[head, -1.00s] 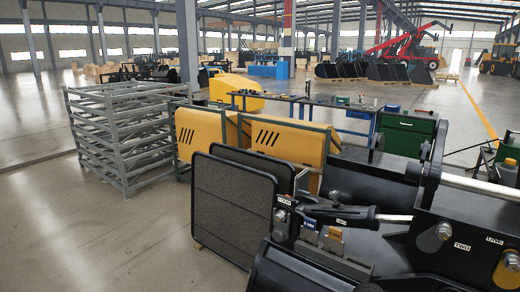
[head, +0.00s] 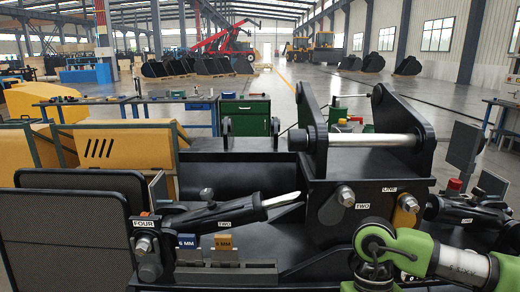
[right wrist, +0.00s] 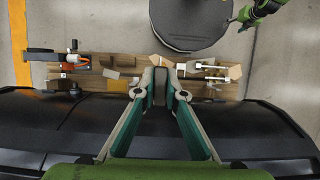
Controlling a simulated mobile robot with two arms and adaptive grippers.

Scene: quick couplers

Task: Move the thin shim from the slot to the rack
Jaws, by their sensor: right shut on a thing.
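In the right wrist view my right gripper (right wrist: 161,92) is shut on a narrow dark piece (right wrist: 160,86), apparently the thin shim, held upright between its fingertips. In the head view my green right arm enters at the lower right, and its fingers are hidden. The rack (head: 228,274) is a grey metal holder at lower centre-left. It carries a blue tag (head: 187,241) reading 6 MM and an orange tag (head: 223,241). Which slot the shim came from is not visible. At the top right of the right wrist view, a small green arm end (right wrist: 243,17) shows; its fingers are unclear.
A black coupler frame (head: 325,165) with a bright cross pin (head: 372,140) stands behind the arm. Two dark padded panels (head: 85,225) stand at the left. Open floor lies behind, at the right.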

